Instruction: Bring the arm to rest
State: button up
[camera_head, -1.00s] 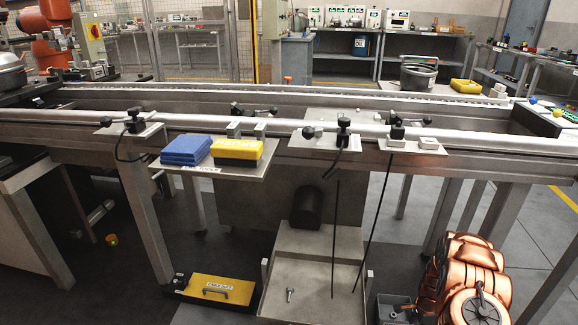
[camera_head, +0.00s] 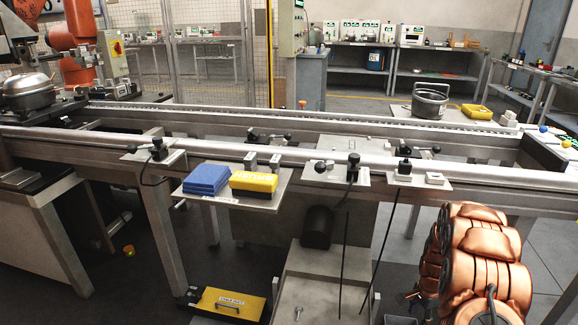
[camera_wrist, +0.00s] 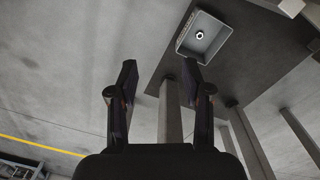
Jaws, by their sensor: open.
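My gripper (camera_wrist: 160,85) shows in the wrist view with its two dark fingers apart and nothing between them. Beyond the fingers are bare grey floor and grey metal legs. In the head view, part of my copper-coloured arm (camera_head: 478,262) stands at the lower right. The gripper itself cannot be made out in the head view.
A long conveyor (camera_head: 330,158) crosses the head view, with a blue case (camera_head: 207,178) and a yellow case (camera_head: 254,183) on its side shelf. A yellow box (camera_head: 228,304) sits low beneath. A grey tray (camera_wrist: 204,38) shows beyond the fingers in the wrist view.

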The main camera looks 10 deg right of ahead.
jog(key=s+a+r+n+p, duration=0.2)
jog(key=a+r+p, duration=0.3)
jog(key=r, duration=0.7)
jog(key=s+a+r+n+p, duration=0.35)
jog(key=a+r, duration=0.25)
jog(key=r, duration=0.6)
jog(key=s+a+r+n+p, duration=0.2)
jog(key=a+r+p, duration=0.35)
jog(key=r, duration=0.65)
jog(key=s+a+r+n+p, duration=0.4)
jog(key=s+a+r+p, duration=0.3)
jog(key=s+r, duration=0.5)
jog(key=s+a+r+n+g+p, duration=0.1)
jog(key=s+a+r+n+p, duration=0.4)
jog(key=s+r, duration=0.8)
jog(key=a+r+p, duration=0.1)
jog(key=a+p, duration=0.1)
jog(key=shift+r+p, duration=0.25)
jog(key=shift+p, duration=0.05)
